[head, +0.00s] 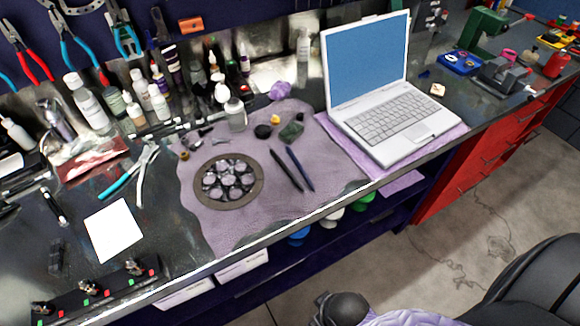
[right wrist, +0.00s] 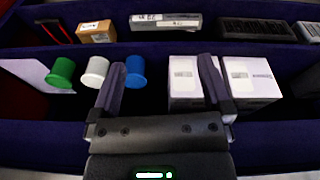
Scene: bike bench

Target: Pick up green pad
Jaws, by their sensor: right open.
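A small dark green item (head: 292,130), which may be the green pad, lies on the purple mat (head: 225,222) on the bench in the head view. It is beside a small black round thing and above two dark pens. Its exact shape is hard to tell. My left gripper is in neither view.
A laptop (head: 385,118) stands right of the mat. A round tray (head: 258,190), pliers (head: 140,172) and several bottles lie or stand to the left and behind. White boxes (right wrist: 198,88) and green, white and blue (right wrist: 135,70) cylinders are on the shelf. Black seat-like shapes (head: 545,280) fill the lower right.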

